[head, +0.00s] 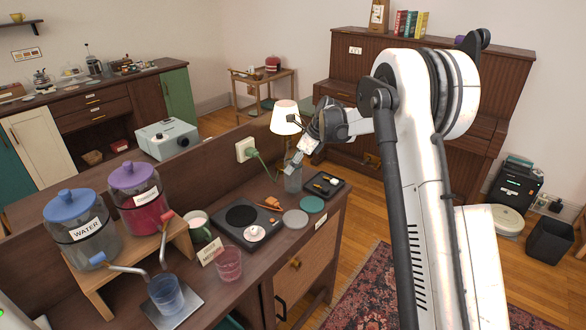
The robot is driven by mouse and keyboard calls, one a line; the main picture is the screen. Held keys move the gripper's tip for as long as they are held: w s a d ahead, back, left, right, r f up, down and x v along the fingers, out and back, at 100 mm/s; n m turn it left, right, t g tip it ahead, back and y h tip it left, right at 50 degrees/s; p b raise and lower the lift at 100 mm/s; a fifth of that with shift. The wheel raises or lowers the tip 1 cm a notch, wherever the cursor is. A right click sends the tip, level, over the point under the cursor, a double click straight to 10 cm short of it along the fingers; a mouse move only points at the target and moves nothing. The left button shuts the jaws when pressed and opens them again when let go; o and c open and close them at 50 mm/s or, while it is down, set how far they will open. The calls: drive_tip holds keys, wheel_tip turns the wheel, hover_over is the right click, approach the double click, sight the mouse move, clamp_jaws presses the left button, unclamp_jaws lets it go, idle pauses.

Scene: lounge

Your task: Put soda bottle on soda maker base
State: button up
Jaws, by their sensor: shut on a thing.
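My gripper (295,161) reaches down over the right end of the wooden counter. It is shut on a greyish, see-through upright vessel (293,182), which appears to be the soda bottle. The fingers are at its upper part. It is small in the head view, and I cannot tell whether its bottom touches the counter. It is just left of a small dark tray (339,190) and behind the round coasters. I cannot clearly pick out the soda maker base.
A lamp (285,118) stands behind my gripper. Water (80,230) and pink drink (138,201) dispensers stand at left, with glasses in front. A green cable crosses the counter's back.

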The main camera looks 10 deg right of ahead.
drive_tip(key=shift+f, duration=0.95)
drive_tip(key=shift+f, duration=0.2)
drive_tip(key=o, duration=1.6)
